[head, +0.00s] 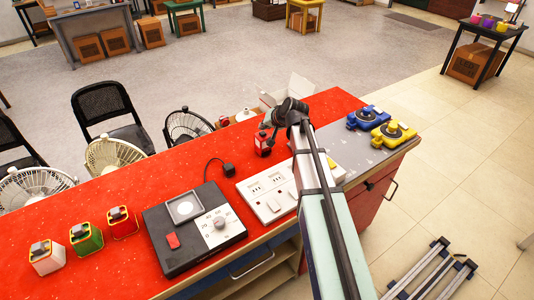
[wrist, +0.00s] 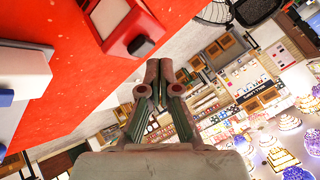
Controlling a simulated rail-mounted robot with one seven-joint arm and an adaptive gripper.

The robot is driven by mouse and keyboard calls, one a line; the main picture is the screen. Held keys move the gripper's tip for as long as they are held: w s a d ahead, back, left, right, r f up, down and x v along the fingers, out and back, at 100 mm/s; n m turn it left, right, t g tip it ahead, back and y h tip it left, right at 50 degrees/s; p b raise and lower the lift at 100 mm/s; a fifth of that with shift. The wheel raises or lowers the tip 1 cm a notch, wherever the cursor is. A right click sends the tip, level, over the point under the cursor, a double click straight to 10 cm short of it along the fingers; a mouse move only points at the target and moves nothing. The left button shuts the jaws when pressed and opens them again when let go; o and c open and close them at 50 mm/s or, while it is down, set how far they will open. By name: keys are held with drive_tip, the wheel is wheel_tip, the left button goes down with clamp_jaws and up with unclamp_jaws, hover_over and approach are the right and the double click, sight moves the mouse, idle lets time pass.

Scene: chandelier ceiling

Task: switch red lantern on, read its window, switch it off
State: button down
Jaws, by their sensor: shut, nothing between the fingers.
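A red lantern-like box (head: 263,145) with a dark top stands on the red tabletop, just below my gripper (head: 268,125) in the head view. In the wrist view a red box (wrist: 108,12) with a pale window panel and a black knob (wrist: 141,46) is close, above and left of my gripper (wrist: 160,75). My gripper is shut and empty; I see a gap in the picture between it and the knob. Another red lantern (head: 122,222) stands at the left of the table, beside a green one (head: 85,238) and a white one (head: 46,257). I cannot read any window.
A black device with a dial (head: 195,230) and a white socket panel (head: 268,193) lie on the red table (head: 165,178). A black plug (head: 228,169) lies behind them. Blue (head: 367,117) and yellow (head: 393,134) devices stand at the right end. Fans and chairs stand behind.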

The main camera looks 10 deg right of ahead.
sight(264, 134)
drive_tip(key=shift+r+p, duration=1.55)
drive_tip(key=shift+r, duration=1.4)
